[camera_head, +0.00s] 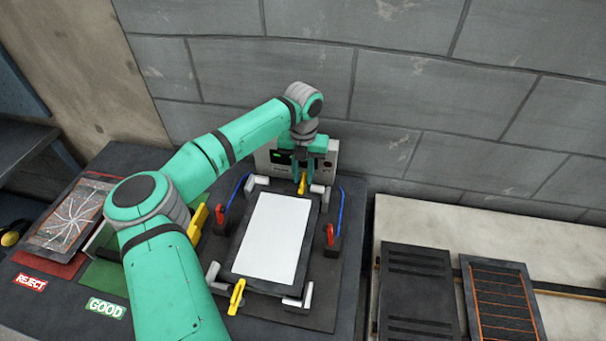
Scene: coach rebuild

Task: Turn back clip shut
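The back clip (302,184) is a small yellow lever at the far edge of a dark fixture. The fixture holds a dark-framed panel with a white face (270,238). My gripper (304,178) points down right at the back clip, its green fingers beside or around the top of it. The picture is too small to tell whether the fingers touch or grip the clip. Another yellow clip (236,297) stands at the near edge of the panel. Whether the back clip is shut cannot be told.
Red-tipped posts with blue cords (330,235) flank the panel. A cracked panel (72,218) lies left by the REJECT label (30,282) and GOOD label (105,308). Dark panels (417,290) lie at right.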

